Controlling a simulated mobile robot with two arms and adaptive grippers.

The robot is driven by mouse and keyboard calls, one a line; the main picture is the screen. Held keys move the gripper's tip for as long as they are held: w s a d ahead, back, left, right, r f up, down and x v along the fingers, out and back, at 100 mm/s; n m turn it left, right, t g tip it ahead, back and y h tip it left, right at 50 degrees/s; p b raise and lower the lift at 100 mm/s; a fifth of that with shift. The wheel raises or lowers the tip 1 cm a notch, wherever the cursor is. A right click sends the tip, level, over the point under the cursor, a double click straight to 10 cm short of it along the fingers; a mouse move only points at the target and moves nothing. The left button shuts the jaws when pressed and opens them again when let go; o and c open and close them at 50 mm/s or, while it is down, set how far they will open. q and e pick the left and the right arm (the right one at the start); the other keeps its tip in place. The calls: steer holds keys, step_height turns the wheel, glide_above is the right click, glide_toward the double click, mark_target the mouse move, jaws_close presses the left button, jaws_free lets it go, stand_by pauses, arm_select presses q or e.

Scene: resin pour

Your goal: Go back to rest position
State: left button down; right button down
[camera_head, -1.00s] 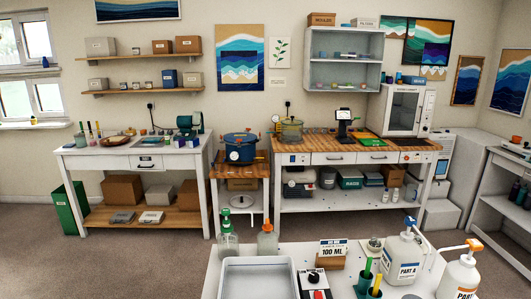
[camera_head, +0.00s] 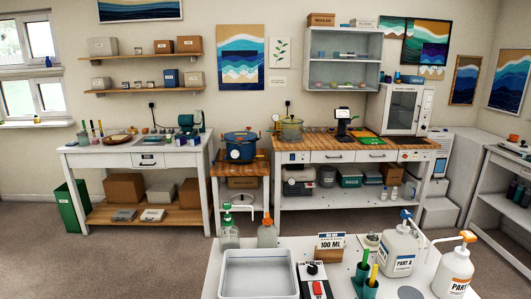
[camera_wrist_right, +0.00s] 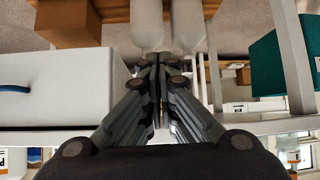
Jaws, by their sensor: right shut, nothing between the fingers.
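My right gripper (camera_wrist_right: 158,85) shows in the right wrist view with its fingers together and nothing between them. It is clear of the furniture around it as far as I can see. Neither gripper shows in the head view, and my left gripper is not in any view.
A white table (camera_head: 215,262) stands close in front. It holds a white tray (camera_head: 258,285), a green-pump bottle (camera_head: 229,236), an orange-capped bottle (camera_head: 267,234), and the Part A (camera_head: 399,250) and orange-pump (camera_head: 453,275) jugs. Workbenches line the wall; carpet (camera_head: 130,265) is open at left.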

steer(key=s+d+f+g, duration=0.2)
steer(key=s+f+g, duration=0.3)
steer(key=s+f, duration=1.25)
steer(key=s+d+f+g, duration=0.2)
steer(key=s+f, duration=0.2)
steer(key=s, duration=0.3)
steer(key=s+d+f+n+g+h+b, duration=0.1)
steer(key=s+d+f+g, duration=0.1)
steer(key=s+f, duration=0.3)
steer(key=s+d, duration=0.1)
steer(key=s, duration=0.2)
steer(key=shift+s+f, duration=0.2)
